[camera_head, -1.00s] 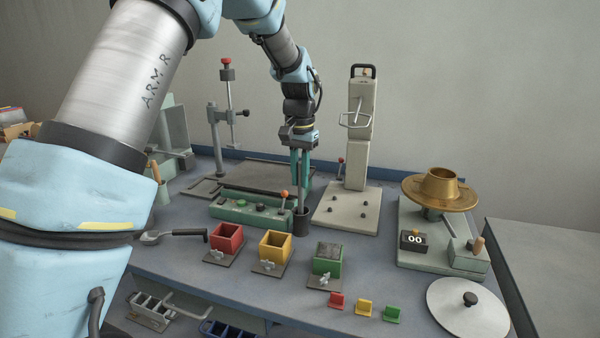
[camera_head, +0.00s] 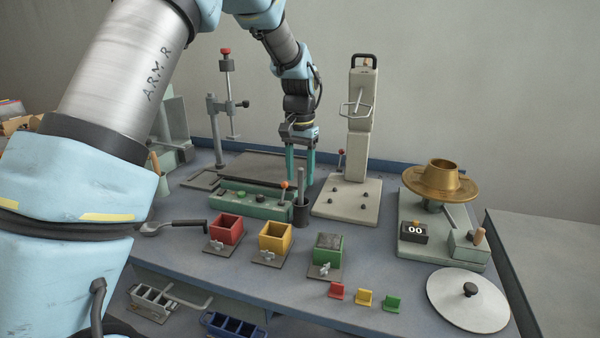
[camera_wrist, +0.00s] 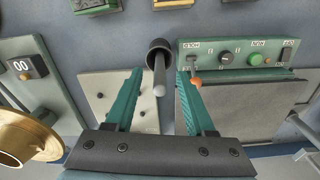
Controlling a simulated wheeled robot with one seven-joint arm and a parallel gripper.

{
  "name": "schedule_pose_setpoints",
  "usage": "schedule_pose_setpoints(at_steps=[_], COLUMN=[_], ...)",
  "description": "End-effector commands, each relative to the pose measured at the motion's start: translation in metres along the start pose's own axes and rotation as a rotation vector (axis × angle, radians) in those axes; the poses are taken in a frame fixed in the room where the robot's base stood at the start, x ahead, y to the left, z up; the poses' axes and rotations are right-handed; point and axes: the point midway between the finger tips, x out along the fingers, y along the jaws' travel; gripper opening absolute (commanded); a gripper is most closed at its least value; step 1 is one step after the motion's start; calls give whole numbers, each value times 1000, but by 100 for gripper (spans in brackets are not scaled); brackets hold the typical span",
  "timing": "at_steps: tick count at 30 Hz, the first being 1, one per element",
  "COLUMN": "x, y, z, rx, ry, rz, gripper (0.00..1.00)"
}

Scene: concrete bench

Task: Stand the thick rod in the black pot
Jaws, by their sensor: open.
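The thick grey rod (camera_head: 301,188) stands in the black pot (camera_head: 301,215), its upper part sticking out above the rim. In the wrist view the rod (camera_wrist: 159,85) rises from the dark mouth of the pot (camera_wrist: 157,46), and its rounded end points toward the camera. My gripper (camera_head: 299,182) is open, its teal fingers pointing down at the pot's far side. In the wrist view the fingers of my gripper (camera_wrist: 162,75) are wide apart, with the rod between them in the picture and a clear gap on both sides.
A green control box (camera_head: 250,202) with an orange-knobbed lever stands close left of the pot. A pale press stand (camera_head: 347,205) is close on the right. Red (camera_head: 227,230), yellow (camera_head: 275,238) and green (camera_head: 328,250) bins stand in front. A brass-topped scale (camera_head: 441,182) is farther right.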

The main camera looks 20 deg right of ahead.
Motion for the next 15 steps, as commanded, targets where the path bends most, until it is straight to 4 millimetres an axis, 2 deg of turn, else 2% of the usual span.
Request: schedule_pose_setpoints(at_steps=[5,8,15], x=[-1,-10,-54], y=[0,0,0], z=[0,-1,-1], rx=[0,0,0], ry=[0,3,5], rz=[0,0,-1], gripper=[55,55,55])
